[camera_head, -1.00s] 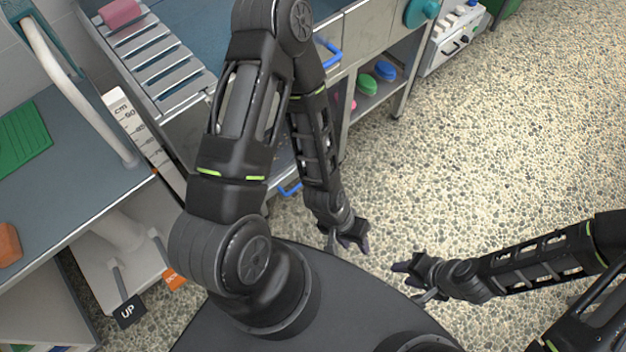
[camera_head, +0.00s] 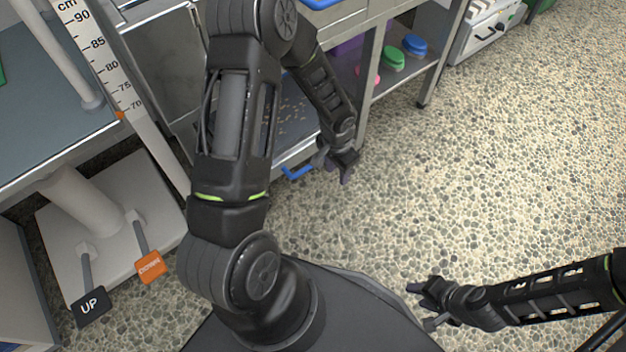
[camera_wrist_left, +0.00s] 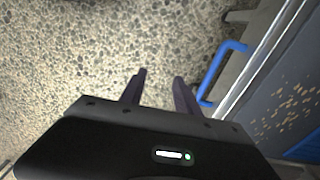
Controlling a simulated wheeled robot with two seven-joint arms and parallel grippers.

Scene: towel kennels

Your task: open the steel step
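A blue handle (camera_head: 297,173) sits low on the front edge of the steel unit, and it also shows in the left wrist view (camera_wrist_left: 218,72). A grey surface with brown specks (camera_wrist_left: 292,105) lies behind that edge; I take this low part to be the steel step, but my arm hides much of it. My left gripper (camera_head: 345,173) is to the right of the handle in the head view. In the left wrist view its fingers (camera_wrist_left: 160,84) are apart and empty, left of the handle and not touching it. My right gripper (camera_head: 422,303) is open and empty over the floor.
A scale column (camera_head: 103,62) stands at the left above an orange DOWN pedal (camera_head: 150,266) and a black UP pedal (camera_head: 90,306). Green (camera_head: 392,58) and blue (camera_head: 414,45) items sit on a low shelf. The pebbled floor (camera_head: 500,170) at right is clear.

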